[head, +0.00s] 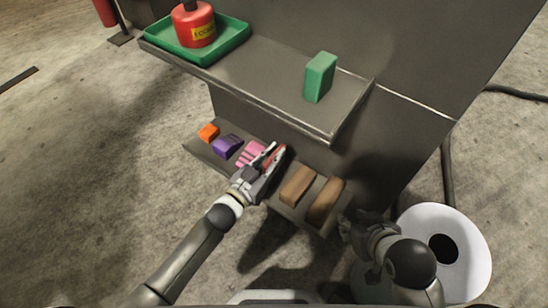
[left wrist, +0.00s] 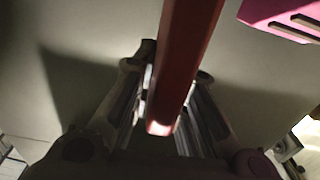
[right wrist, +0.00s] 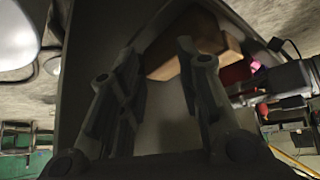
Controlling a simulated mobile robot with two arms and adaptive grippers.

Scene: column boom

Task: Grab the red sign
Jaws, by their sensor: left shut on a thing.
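The red sign (head: 277,154) is at the lower shelf (head: 283,208), between the pink block and the brown blocks, mostly hidden by my left gripper (head: 266,162) in the head view. In the left wrist view the red sign (left wrist: 188,50) is a long red bar running between the fingers of my left gripper (left wrist: 168,95), which is shut on it. My right gripper (head: 352,226) is near the right end of the lower shelf. In the right wrist view my right gripper (right wrist: 162,60) has its fingers apart with nothing between them.
Orange (head: 208,132), purple (head: 227,146) and pink (head: 250,152) blocks sit left of the sign; brown blocks (head: 297,184) sit right. The upper shelf (head: 262,75) overhangs behind, bearing a green block (head: 320,77) and a green tray (head: 160,42) with a red container (head: 193,24).

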